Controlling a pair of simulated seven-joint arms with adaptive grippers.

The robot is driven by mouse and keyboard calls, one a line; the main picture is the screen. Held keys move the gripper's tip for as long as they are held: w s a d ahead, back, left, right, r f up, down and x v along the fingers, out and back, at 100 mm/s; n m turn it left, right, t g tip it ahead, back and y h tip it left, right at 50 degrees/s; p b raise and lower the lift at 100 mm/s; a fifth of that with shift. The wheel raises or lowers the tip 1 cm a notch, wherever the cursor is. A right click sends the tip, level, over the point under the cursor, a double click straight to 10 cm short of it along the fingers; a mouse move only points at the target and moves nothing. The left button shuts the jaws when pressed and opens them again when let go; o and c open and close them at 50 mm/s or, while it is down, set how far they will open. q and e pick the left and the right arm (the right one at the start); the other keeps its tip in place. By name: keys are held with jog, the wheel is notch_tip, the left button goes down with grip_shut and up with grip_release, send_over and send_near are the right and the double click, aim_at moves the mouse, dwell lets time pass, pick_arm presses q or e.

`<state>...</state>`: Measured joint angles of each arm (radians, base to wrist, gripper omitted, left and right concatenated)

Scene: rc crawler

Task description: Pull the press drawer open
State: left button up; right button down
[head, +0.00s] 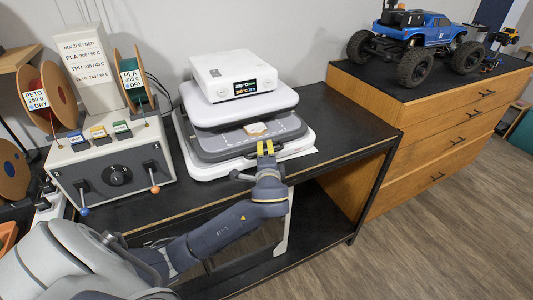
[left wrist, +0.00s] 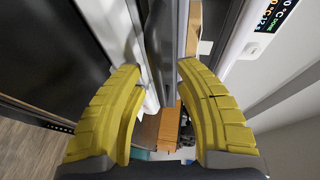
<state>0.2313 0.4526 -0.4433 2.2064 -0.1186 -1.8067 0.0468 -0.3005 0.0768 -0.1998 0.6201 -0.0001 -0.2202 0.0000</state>
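The white press (head: 235,95) stands on the black bench, with a lit display on its upper block. Its grey drawer (head: 245,138) shows low at the front, with a small tan piece (head: 257,129) on top. My left gripper (head: 265,148) is at the drawer's front edge, its yellow fingers pointing at the press. In the left wrist view the two fingers (left wrist: 157,66) are apart, with pale and grey edges of the press between or just beyond them. I cannot tell whether they touch it. The drawer handle is not clearly visible. My right gripper is not in view.
A grey control box (head: 112,165) with a knob, levers and filament spools stands left of the press. A blue toy truck (head: 425,38) sits on the wooden drawer cabinet (head: 430,130) at right. The bench (head: 345,125) is clear right of the press.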

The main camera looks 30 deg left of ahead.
pick_arm(q)
jog(key=shift+o, duration=0.5)
grip_shut()
